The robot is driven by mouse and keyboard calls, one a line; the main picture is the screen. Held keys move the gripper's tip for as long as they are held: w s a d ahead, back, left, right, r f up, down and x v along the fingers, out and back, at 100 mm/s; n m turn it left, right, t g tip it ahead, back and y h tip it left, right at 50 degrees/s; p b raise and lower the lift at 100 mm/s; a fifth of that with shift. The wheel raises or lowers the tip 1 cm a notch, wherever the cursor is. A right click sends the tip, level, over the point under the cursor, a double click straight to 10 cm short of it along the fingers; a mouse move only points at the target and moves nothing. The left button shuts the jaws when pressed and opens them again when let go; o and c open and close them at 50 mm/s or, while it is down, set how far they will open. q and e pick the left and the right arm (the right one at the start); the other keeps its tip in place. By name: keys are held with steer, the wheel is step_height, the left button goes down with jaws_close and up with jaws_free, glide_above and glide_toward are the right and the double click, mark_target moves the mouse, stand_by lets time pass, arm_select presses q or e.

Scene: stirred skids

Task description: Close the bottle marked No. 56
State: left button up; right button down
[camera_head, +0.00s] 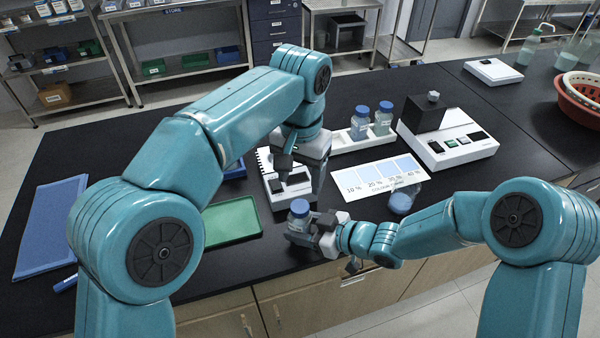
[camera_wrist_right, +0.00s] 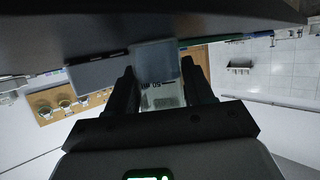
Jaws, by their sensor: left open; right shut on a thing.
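My right gripper (camera_head: 312,232) is shut on a small clear bottle (camera_head: 297,222) at the front edge of the black bench. A blue cap (camera_head: 299,206) shows at the bottle's top; whether it is fully seated cannot be told. In the right wrist view the bottle (camera_wrist_right: 158,75) sits between the two dark fingers, its printed label upside down and only partly readable. My left gripper (camera_head: 300,172) is open and points down, above and behind the bottle, with nothing seen between its fingers. It partly hides a white instrument (camera_head: 274,186).
Two blue-capped bottles (camera_head: 360,122) stand at a white rack (camera_head: 342,143). A colour chart (camera_head: 382,178), a clear vessel with blue contents (camera_head: 401,202) and a white device (camera_head: 450,148) lie to the right. A green tray (camera_head: 230,222) and blue mat (camera_head: 50,225) are left.

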mark_target(300, 205)
arm_select(q)
step_height(300, 205, down, 8)
steer(key=shift+f, duration=0.1)
stand_by(0.5)
steer(key=c, duration=1.1)
steer(key=o, duration=1.3)
steer(key=shift+r, duration=0.2)
step_height(300, 205, up, 12)
steer(key=shift+f, duration=0.1)
